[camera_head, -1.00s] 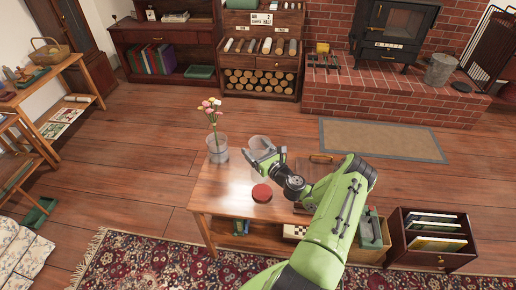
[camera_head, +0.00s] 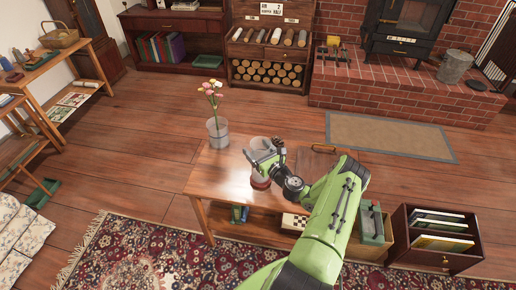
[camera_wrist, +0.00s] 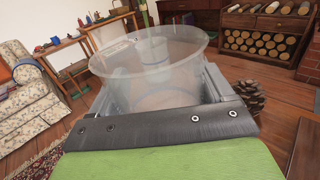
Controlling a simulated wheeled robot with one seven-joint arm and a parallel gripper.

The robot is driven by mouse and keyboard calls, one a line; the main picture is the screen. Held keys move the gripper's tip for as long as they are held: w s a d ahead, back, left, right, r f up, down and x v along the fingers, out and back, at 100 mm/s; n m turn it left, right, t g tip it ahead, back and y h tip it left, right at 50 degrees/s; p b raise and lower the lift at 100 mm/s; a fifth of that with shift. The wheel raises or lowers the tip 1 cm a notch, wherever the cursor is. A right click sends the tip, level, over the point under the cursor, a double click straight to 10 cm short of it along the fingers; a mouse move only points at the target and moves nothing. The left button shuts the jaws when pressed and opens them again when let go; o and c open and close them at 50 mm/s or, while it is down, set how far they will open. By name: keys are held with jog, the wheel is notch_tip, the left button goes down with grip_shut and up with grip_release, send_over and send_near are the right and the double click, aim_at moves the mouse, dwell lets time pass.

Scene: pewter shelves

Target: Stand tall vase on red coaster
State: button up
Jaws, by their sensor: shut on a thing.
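A clear glass vase (camera_head: 258,146) is between the fingers of my gripper (camera_head: 262,163) and looks upright. The red coaster (camera_head: 260,185) lies on the low wooden table, and the vase's base appears over it. I cannot tell whether the base touches the coaster. In the wrist view the vase (camera_wrist: 150,62) fills the middle, with its wide rim toward the camera and the dark jaws (camera_wrist: 155,105) around its lower part. The coaster's far side is hidden by the vase and gripper.
Another clear vase (camera_head: 217,135) with pink and yellow flowers stands at the table's back left corner. A pinecone (camera_wrist: 248,98) is right of the jaws in the wrist view. A wooden board (camera_head: 318,155) lies right of my gripper. The table's left front (camera_head: 218,180) is clear.

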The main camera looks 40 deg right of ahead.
jog(key=shift+f+b, duration=0.5)
jog(key=shift+f, duration=0.05)
dwell(0.8)
jog(key=o, duration=1.7)
jog(key=shift+c, duration=0.2)
jog(key=s+a+p, duration=0.2)
jog(key=s, duration=1.3)
jog(key=shift+s+p, duration=0.35)
jog(key=shift+p, duration=0.05)
